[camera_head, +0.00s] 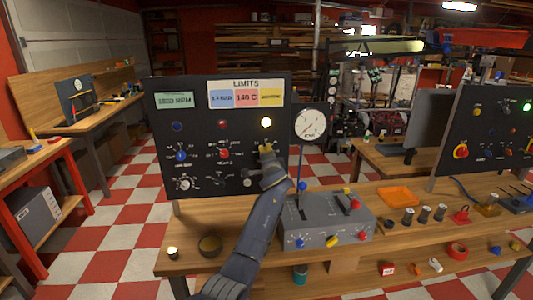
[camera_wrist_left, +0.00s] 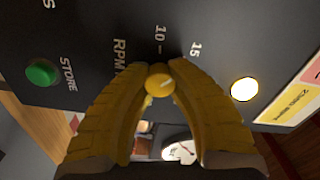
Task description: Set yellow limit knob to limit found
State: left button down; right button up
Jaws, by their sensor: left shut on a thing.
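The dark limits panel (camera_head: 215,105) stands upright on the bench, with blue, red and yellow cards under the word LIMITS. My left gripper (camera_head: 266,150) reaches the panel's right column, below a lit yellow lamp (camera_head: 266,122). In the left wrist view my left gripper (camera_wrist_left: 160,78) is shut on the yellow limit knob (camera_wrist_left: 160,82). Scale marks 10 and 15 and the letters RPM show around the knob; its pointer is hard to read. The lit lamp (camera_wrist_left: 244,88) and a green STORE button (camera_wrist_left: 42,72) also show there. The yellow card (camera_head: 271,94) is too small to read surely.
A grey control box (camera_head: 325,222) with levers and coloured knobs stands on the bench just right of my left arm. A round white gauge (camera_head: 310,124) stands behind it. An orange tray (camera_head: 398,196) and several small parts lie to the right.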

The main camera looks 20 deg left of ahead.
pick_arm(q)
jog(key=shift+d, duration=0.1)
jog(key=c, duration=1.1)
grip_release()
jog(key=shift+o, duration=0.2)
jog(key=v, duration=1.2)
